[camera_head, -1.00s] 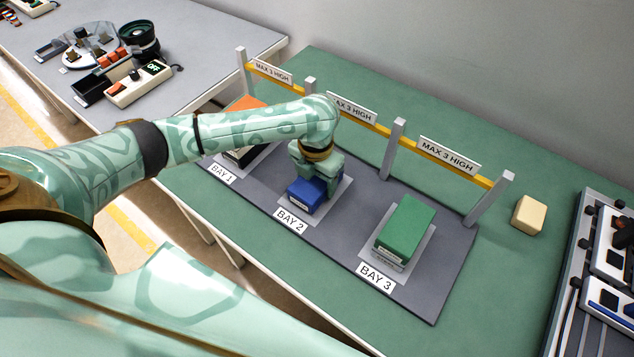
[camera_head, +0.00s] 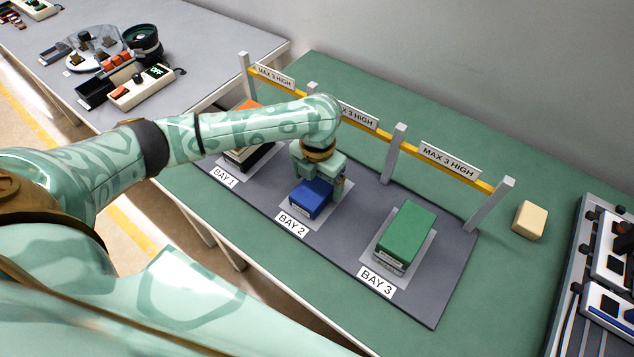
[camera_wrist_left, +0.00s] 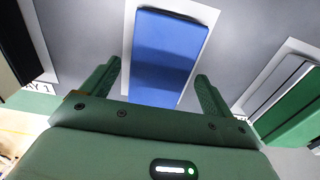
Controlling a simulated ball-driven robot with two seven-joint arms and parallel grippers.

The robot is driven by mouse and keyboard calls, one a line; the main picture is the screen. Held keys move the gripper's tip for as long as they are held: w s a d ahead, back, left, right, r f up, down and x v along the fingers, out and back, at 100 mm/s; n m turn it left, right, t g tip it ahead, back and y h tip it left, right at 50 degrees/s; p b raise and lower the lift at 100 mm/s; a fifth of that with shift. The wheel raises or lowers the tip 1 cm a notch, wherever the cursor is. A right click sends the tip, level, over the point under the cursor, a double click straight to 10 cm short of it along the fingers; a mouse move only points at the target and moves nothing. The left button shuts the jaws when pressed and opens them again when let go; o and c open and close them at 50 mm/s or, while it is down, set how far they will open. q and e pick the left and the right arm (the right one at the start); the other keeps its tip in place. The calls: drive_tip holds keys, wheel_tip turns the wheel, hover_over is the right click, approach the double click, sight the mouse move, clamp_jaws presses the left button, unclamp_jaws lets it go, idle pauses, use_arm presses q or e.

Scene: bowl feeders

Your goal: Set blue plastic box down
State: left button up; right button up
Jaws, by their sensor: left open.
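The blue plastic box (camera_head: 311,198) rests on the pale pad of Bay 2 on the grey mat. In the left wrist view the blue box (camera_wrist_left: 168,55) lies flat ahead of the fingers. My left gripper (camera_head: 322,185) is just above and behind the box in the head view. In the wrist view its two green fingers (camera_wrist_left: 155,84) are spread wider than the box, one on each side, with gaps between. The gripper is open and holds nothing. Part of the box's far side is hidden by the gripper. My right gripper does not show.
A green box (camera_head: 407,231) stands in Bay 3. An orange-topped stack (camera_head: 249,158) is in Bay 1, partly behind my arm. A yellow rail (camera_head: 376,130) on grey posts runs behind the bays. A cream block (camera_head: 528,220) lies to the right on the green table.

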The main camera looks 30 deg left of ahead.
sight(317, 185)
use_arm(q)
wheel_tip(317, 185, up, 10)
drive_tip(key=p, duration=0.3)
